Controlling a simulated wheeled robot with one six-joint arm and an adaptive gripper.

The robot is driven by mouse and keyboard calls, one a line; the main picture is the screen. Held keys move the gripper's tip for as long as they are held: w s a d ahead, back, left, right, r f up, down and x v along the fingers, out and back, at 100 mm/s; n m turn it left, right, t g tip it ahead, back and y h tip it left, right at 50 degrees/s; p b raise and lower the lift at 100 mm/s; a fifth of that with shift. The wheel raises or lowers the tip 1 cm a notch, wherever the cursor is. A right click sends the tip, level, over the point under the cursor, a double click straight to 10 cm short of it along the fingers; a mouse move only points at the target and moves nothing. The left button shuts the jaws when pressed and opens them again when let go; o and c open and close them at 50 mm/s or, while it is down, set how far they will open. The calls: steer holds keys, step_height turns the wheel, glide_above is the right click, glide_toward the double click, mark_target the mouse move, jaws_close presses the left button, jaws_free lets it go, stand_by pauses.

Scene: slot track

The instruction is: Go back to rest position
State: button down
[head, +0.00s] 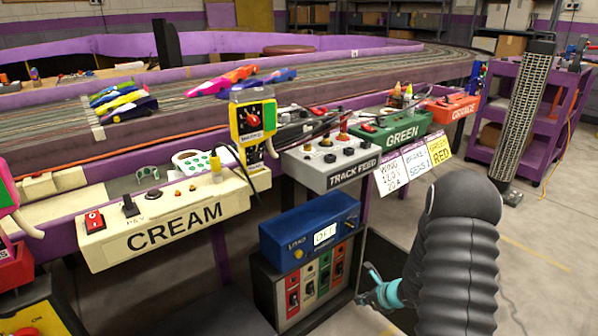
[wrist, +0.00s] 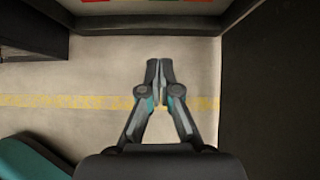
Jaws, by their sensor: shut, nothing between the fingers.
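My gripper (wrist: 159,66) is shut and empty in the wrist view, with its fingertips together above a bare concrete floor. In the head view, my gripper (head: 368,270) shows as a small teal and grey shape low in the picture, just right of the blue power supply (head: 310,237). My dark ribbed arm covers the lower right of the head view and hides part of what lies behind it.
A black-framed switch box (head: 300,285) stands under the power supply. The track edge carries the CREAM box (head: 175,225), the TRACK FEED box (head: 338,160) and the GREEN box (head: 390,137). A purple cart (head: 505,90) stands at right. Floor (head: 540,230) is open there.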

steer(key=s+a+r+n+g+y+p, duration=0.1)
steer(key=s+a+r+n+g, duration=0.25)
steer(key=s+r+n, duration=0.3)
steer(key=s+a+r+n+g+y, duration=0.1)
steer(key=s+a+r+n+g, duration=0.1)
steer(key=s+a+r+n, duration=0.45)
steer(key=s+r+n+t+h+p, duration=0.2)
steer(key=s+r+n, duration=0.5)
steer(key=r, duration=0.7)
steer(key=s+r+n+t+h+p, duration=0.2)
steer(key=s+r+n+h, duration=0.2)
steer(key=s+r+n, duration=0.4)
step_height(320, 180, up, 7)
steer(key=s, duration=0.3)
steer(key=shift+d+r+n+h+p, duration=0.15)
steer(key=shift+d+n+h+p, duration=0.15)
steer(key=shift+p, duration=0.1)
steer(key=shift+d+t, duration=0.1)
steer(key=shift+t, duration=0.15)
